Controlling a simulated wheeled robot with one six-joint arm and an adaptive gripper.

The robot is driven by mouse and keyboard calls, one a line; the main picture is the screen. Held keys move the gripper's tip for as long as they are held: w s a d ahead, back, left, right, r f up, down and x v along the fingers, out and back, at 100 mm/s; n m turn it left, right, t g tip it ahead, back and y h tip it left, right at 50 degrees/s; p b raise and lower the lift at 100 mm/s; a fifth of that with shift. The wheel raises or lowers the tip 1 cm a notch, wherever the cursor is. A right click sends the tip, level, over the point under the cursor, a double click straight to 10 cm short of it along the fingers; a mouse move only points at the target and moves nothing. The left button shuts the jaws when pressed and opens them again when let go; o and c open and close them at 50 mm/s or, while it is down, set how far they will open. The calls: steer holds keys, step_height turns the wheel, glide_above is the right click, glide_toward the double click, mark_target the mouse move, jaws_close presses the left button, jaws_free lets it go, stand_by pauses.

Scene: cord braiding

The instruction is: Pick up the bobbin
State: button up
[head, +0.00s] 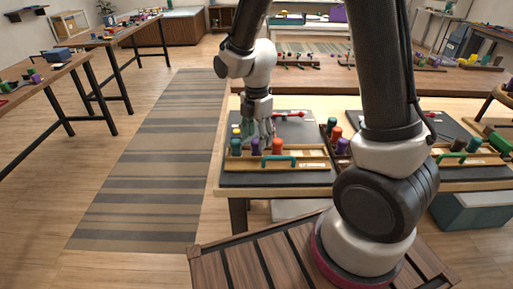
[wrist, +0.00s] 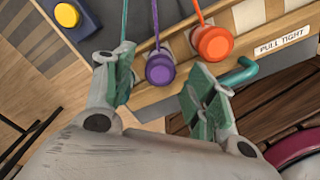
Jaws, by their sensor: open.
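Several bobbins hang from cords at a wooden braiding stand. A purple bobbin (wrist: 160,69) sits between the finger pads of my gripper (wrist: 158,75) in the wrist view, with visible gaps on both sides. An orange bobbin (wrist: 213,43) is just right of it, beyond the right finger. A teal cord (wrist: 125,22) runs down behind the left finger, which hides its lower end. In the head view, teal (head: 236,147), purple (head: 255,148) and orange (head: 277,146) bobbins stand in a row below my open gripper (head: 258,132).
A green handle (wrist: 240,73) is right of the right finger, beside a "PULL TIGHT" label (wrist: 282,42). A yellow button on a blue box (wrist: 68,16) is at upper left. A second similar stand (head: 465,155) is at the right of the table.

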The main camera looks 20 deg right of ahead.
step_height(320, 180, down, 2)
steer(key=shift+f, duration=0.15)
steer(key=c, duration=1.1)
